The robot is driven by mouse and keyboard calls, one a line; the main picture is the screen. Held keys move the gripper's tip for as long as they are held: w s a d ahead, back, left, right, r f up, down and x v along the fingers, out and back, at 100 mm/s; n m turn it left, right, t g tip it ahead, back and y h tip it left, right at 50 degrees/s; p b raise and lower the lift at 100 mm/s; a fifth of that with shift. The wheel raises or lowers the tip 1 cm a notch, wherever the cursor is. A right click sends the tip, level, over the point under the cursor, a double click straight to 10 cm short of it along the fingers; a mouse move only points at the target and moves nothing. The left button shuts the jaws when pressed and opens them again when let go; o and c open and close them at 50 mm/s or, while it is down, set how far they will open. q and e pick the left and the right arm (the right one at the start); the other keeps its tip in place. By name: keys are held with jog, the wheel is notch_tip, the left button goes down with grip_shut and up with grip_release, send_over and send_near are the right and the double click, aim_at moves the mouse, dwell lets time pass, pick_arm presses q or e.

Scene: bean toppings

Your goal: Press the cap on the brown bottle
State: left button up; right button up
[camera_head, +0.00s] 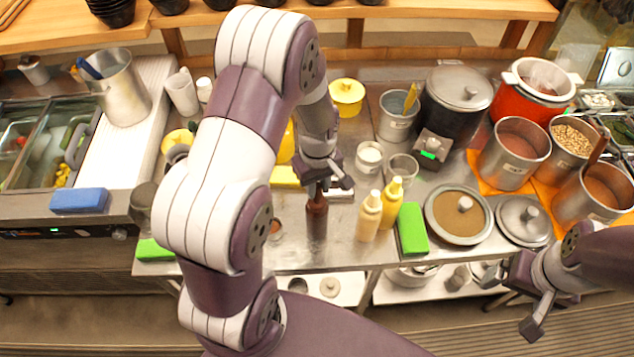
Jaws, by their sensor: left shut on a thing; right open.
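The brown bottle (317,204) stands on the steel counter (300,250), left of two squeeze bottles. My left gripper (320,184) reaches down from above and is shut on the upper part of the brown bottle. The gripper hides the bottle's top, so the cap is not visible. My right gripper (514,303) is open and empty at the lower right, in front of the counter's front edge and away from the bottle.
A cream squeeze bottle (369,217) and a yellow squeeze bottle (391,203) stand close to the right. A green block (412,229) lies beside them. A small clear patch of counter lies before the brown bottle.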

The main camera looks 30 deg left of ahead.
pick_arm(q)
jog(key=shift+f, duration=0.2)
jog(key=shift+f, duration=0.4)
jog(key=shift+s+f, duration=0.1)
jog(key=shift+f, duration=0.1)
dwell(0.4)
jog(key=o, duration=1.3)
jog(key=shift+c, duration=0.2)
notch_tip(320, 180, up, 7)
jog(key=p, duration=0.5)
jog(key=shift+f, duration=0.15)
jog(key=shift+f, duration=0.1)
jog(key=shift+c, duration=0.3)
